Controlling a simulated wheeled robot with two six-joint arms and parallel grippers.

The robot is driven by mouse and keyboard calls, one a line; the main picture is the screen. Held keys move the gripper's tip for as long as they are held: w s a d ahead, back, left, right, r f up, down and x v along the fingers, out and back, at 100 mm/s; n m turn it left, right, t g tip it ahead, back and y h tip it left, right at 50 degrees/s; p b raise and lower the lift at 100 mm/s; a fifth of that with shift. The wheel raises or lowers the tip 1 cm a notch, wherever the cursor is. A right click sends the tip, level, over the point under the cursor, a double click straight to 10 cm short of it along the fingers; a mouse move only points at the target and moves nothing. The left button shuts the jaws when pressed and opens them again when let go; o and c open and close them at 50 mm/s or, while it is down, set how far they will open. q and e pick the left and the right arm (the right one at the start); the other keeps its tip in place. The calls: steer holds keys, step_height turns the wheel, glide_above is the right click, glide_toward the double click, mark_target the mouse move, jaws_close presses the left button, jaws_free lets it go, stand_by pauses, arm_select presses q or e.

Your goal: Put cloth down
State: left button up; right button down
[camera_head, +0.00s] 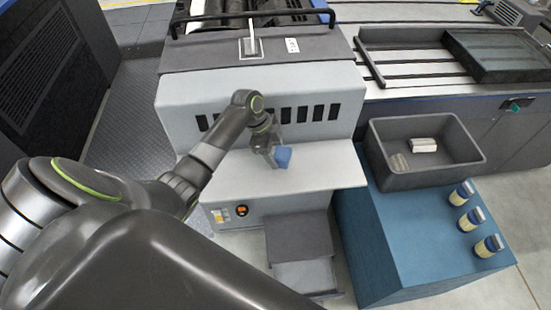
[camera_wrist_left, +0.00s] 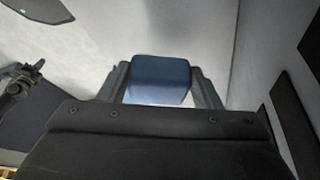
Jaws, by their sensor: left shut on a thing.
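My left gripper (camera_head: 268,158) is over the pale shelf (camera_head: 320,174) at the front of the grey ink unit (camera_head: 190,97). It is shut on a small folded blue cloth (camera_head: 283,156). In the left wrist view the blue cloth (camera_wrist_left: 161,78) sits between the two fingers of the left gripper (camera_wrist_left: 160,90). Whether the cloth touches the shelf cannot be told. My right gripper is not in view.
A dark grey bin (camera_head: 388,180) with pale blocks (camera_head: 424,145) inside stands on a blue-green cabinet (camera_head: 400,235) at the right. Several blue-lidded jars (camera_head: 473,218) stand beside it. A grey step (camera_head: 298,240) is below the shelf. The shelf's right part is clear.

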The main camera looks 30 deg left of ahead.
arm_select(q)
step_height(320, 180, down, 4)
steer(key=shift+r, duration=0.15)
steer(key=shift+f, duration=0.3)
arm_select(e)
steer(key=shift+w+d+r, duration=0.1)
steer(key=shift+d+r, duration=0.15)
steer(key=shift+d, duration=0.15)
arm_select(q)
steer(key=shift+f, duration=0.1)
steer(key=o, duration=1.1)
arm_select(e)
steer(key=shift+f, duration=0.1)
arm_select(q)
steer(key=b+v, duration=0.1)
steer(key=v, duration=1.1)
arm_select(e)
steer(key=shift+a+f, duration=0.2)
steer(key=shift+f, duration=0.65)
